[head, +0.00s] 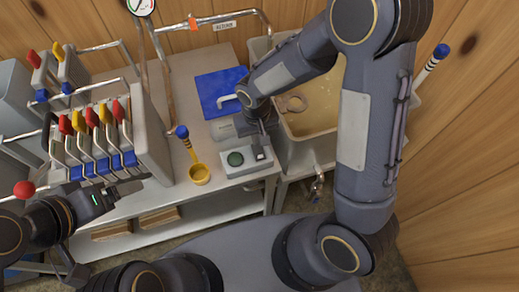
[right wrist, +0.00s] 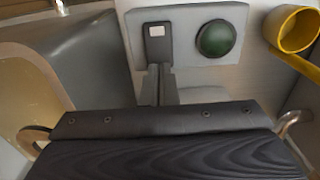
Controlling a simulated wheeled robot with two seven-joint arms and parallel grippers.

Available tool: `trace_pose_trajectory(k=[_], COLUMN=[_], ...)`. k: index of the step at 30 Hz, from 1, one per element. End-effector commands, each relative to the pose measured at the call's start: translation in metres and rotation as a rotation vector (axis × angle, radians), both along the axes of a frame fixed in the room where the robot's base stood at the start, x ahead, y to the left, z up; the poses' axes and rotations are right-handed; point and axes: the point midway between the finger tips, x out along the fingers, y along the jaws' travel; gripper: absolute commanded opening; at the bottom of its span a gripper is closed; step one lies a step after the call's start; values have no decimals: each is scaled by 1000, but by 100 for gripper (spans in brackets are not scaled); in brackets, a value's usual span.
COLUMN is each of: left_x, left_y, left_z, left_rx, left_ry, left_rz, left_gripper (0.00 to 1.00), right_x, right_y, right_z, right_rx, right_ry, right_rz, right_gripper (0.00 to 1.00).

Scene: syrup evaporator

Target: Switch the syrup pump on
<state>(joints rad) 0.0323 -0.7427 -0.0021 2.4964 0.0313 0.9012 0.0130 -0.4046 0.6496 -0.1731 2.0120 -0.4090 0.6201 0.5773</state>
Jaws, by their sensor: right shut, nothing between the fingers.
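The grey control box (head: 250,168) sits near the front edge of the bench in the head view. It carries a round dark green button (head: 235,158) and a dark rocker switch (head: 261,154) with a pale patch. In the right wrist view the rocker (right wrist: 158,42) is left of the green button (right wrist: 216,39). My right gripper (right wrist: 160,72) is shut and empty, its fingertips at the rocker's near edge; I cannot tell whether they touch it. My left gripper (head: 112,194) is at the left by the bench's front edge, its fingers unclear.
A yellow cup-ended ladle (head: 199,174) stands left of the box. A blue mat (head: 220,92) lies behind. A basin of amber liquid (head: 318,105) is at the right. Several red, yellow and blue-handled levers (head: 93,117) stand at the left.

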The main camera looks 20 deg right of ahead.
Motion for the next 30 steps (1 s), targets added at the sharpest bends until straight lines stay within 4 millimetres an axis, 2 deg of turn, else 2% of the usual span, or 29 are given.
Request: trace_pose_trajectory(k=[30], left_x=[0], left_y=[0], left_z=[-15], left_rx=[0], left_ry=[0], left_rz=[0], left_gripper=[84], right_x=[0], right_y=[0], right_z=[-16], right_rx=[0], right_ry=[0], right_rz=[0], right_gripper=[0])
